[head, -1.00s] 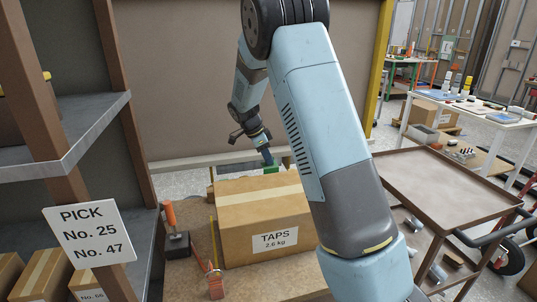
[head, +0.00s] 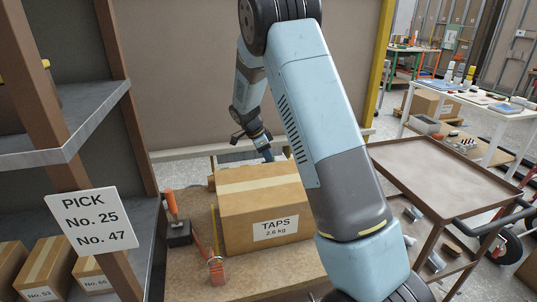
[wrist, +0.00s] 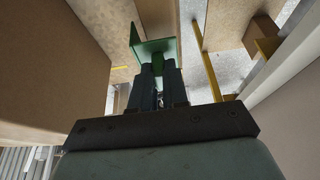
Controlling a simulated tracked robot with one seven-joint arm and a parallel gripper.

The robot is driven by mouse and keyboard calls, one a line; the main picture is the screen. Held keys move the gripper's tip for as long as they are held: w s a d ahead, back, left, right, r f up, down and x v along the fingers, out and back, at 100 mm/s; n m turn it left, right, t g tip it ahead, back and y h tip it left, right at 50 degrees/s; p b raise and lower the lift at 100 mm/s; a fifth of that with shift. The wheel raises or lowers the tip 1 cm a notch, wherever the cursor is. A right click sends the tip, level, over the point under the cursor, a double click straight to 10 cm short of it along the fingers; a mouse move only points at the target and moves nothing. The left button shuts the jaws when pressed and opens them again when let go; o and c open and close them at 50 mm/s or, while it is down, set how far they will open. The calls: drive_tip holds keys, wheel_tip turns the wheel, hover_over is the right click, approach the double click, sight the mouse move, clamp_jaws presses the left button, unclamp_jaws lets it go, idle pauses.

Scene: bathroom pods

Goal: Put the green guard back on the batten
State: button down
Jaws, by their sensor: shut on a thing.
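My gripper (wrist: 158,66) is shut on the green guard (wrist: 154,47), a bent, angled piece that juts beyond the fingertips in the wrist view. In the head view my gripper (head: 266,153) points down behind the taped carton marked TAPS (head: 262,212), and the guard is hidden there by the carton. A wooden strip (wrist: 158,15) runs past the guard at the top of the wrist view. I cannot tell for sure whether it is the batten, or whether the guard touches it.
The carton stands close on the left of my gripper in the wrist view. A thin yellow rod (wrist: 209,70) lies to the right. Shelving (head: 70,140) stands at left in the head view, a brown trolley (head: 440,185) at right. A wall (head: 180,80) rises behind.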

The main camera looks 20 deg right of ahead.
drive_tip(key=shift+w+f, duration=0.1)
drive_tip(key=shift+f, duration=1.1)
drive_tip(key=shift+w+f, duration=0.1)
drive_tip(key=shift+w, duration=0.1)
drive_tip(key=c, duration=1.1)
unclamp_jaws()
drive_tip(key=shift+o, duration=0.2)
